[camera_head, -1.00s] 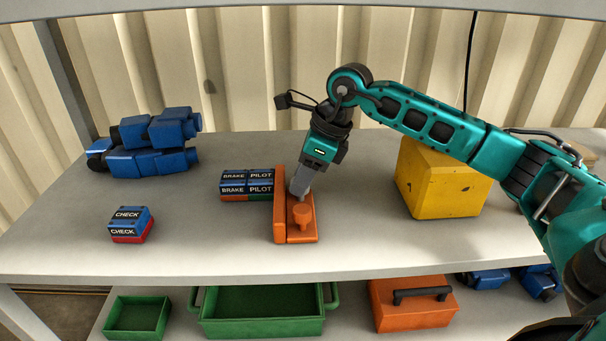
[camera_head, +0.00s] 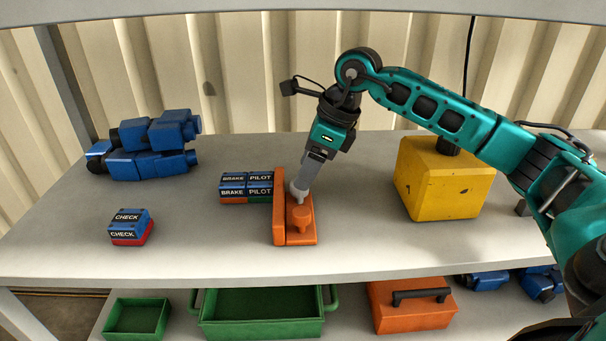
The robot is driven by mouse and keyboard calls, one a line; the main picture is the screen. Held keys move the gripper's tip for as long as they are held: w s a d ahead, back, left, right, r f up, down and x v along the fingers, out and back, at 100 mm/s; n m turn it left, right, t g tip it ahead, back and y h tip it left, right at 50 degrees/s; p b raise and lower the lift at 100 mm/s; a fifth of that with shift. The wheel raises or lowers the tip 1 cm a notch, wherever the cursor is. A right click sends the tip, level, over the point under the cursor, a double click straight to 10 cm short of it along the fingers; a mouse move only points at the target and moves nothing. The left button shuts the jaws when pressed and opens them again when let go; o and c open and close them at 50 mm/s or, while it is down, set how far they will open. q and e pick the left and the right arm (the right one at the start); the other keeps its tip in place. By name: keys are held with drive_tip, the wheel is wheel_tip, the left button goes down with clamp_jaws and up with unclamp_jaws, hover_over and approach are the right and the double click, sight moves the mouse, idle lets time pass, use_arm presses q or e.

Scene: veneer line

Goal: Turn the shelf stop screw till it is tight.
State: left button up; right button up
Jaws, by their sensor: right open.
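The shelf stop screw (camera_head: 301,216) is an orange knob on an orange L-shaped bracket (camera_head: 280,214) near the middle of the shelf. My right gripper (camera_head: 298,194) points down just behind the screw, at the bracket's far end. It is open. Its fingertips are small in the picture, and I cannot tell whether they touch the screw or bracket. My left gripper is not in view.
Boxes marked BRAKE and PILOT (camera_head: 247,186) stand left of the bracket. A CHECK box (camera_head: 130,227) and blue parts (camera_head: 150,147) lie further left. A yellow block (camera_head: 443,184) stands to the right. The shelf front is clear.

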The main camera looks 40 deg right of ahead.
drive_tip(key=v, duration=0.4)
drive_tip(key=shift+r, duration=0.15)
drive_tip(key=shift+s, duration=0.15)
